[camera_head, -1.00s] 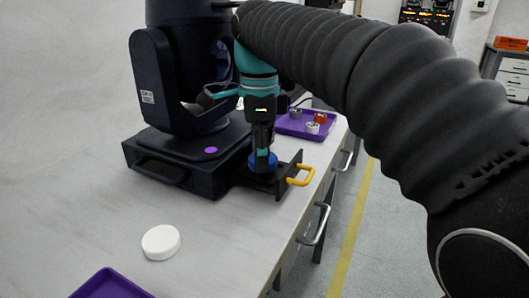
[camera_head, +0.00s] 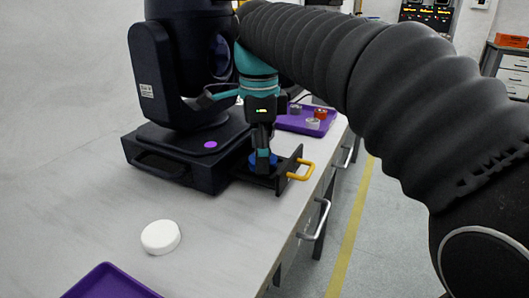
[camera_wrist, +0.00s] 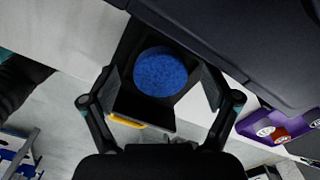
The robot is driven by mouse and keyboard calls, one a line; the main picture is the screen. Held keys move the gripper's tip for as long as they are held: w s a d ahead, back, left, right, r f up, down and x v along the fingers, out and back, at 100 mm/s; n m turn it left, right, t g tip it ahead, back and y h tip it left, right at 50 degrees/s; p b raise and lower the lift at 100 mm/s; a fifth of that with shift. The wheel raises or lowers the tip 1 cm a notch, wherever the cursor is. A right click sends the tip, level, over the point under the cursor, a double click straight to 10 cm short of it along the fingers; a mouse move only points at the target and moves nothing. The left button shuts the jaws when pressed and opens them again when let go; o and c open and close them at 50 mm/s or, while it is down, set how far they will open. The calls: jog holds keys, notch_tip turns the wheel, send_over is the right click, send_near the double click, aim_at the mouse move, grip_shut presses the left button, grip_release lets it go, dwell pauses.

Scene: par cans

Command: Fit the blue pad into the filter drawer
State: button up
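The blue pad (camera_wrist: 160,72) is a round, speckled disc. It lies in the dark filter drawer (camera_wrist: 128,52), which stands pulled out from the black lamp base. In the head view the blue pad (camera_head: 252,160) is partly hidden behind my gripper (camera_head: 262,158). The drawer's yellow handle (camera_head: 301,170) faces right. In the wrist view my gripper (camera_wrist: 162,88) has its fingers spread on both sides of the pad, with gaps between fingers and pad. Whether the pad lies fully flat in its seat I cannot tell.
The black lamp (camera_head: 178,75) stands on its base (camera_head: 178,158) left of the drawer. A white disc (camera_head: 160,237) and a purple tray (camera_head: 108,284) are in front. Another purple tray (camera_head: 290,124) with small parts is behind. The table's edge runs close right of the handle.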

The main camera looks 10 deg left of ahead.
jog(key=shift+r, duration=0.25)
notch_tip(320, 180, up, 11)
jog(key=s+d+f+n+t, duration=0.15)
jog(key=d+f+n, duration=0.25)
jog(key=d, duration=0.5)
jog(key=s+d+f+n+t, duration=0.2)
jog(key=s+d+f+n, duration=0.3)
jog(key=f, duration=0.6)
jog(key=s+d+f+n+t, duration=0.2)
jog(key=s+d+f+n, duration=0.4)
jog(key=s+d+f, duration=0.3)
notch_tip(320, 180, down, 2)
jog(key=shift+d+f, duration=0.15)
dwell(0.4)
